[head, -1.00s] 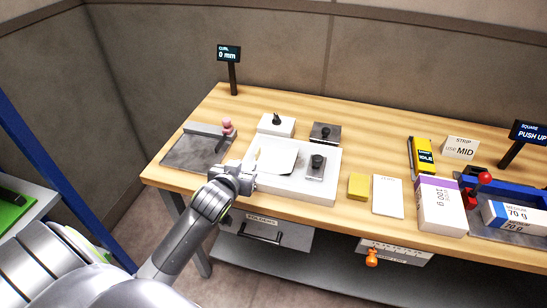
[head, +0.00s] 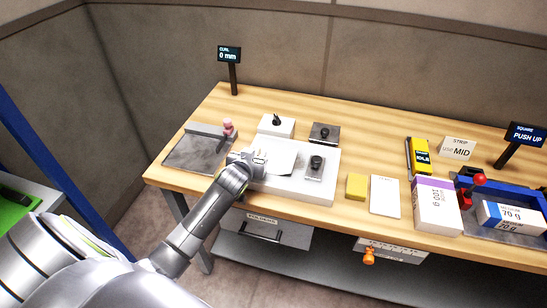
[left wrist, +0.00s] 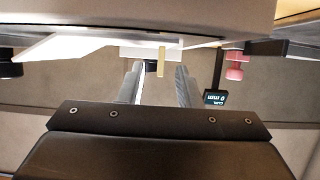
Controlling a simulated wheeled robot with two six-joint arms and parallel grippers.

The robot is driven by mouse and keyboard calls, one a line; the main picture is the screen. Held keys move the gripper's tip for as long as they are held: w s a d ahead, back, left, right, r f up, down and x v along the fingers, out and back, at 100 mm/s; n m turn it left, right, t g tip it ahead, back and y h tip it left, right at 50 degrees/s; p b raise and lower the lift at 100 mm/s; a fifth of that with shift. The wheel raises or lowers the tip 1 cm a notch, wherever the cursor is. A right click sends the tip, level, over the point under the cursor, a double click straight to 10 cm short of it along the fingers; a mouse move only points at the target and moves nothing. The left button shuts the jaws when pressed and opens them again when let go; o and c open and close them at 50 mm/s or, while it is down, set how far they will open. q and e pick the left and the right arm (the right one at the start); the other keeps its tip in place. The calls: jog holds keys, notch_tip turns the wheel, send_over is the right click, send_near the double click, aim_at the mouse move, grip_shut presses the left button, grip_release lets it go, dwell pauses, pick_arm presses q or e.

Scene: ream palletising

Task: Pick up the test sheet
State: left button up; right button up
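The test sheet (head: 281,159) is a thin white sheet on the white slab (head: 318,188) at the left-middle of the bench. In the left wrist view a white sheet-like edge (left wrist: 70,46) shows at upper left. My left gripper (head: 256,164) is at the slab's left side, by the sheet's left edge, and hides part of that edge. In the left wrist view its two fingers (left wrist: 158,84) stand apart, with a small yellowish tab (left wrist: 161,61) seen in the gap. I cannot tell whether the sheet touches a finger. My right gripper is not in view.
A dark weight with a knob (head: 316,166) sits on the slab right of the sheet. A grey plate with a pink knob (head: 228,127) lies to the left. A yellow pad (head: 357,186) and white card (head: 385,196) lie right. The curl display (head: 229,54) reads 0 mm.

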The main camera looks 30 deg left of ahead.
pick_arm(q)
jog(key=shift+x, duration=1)
grip_shut()
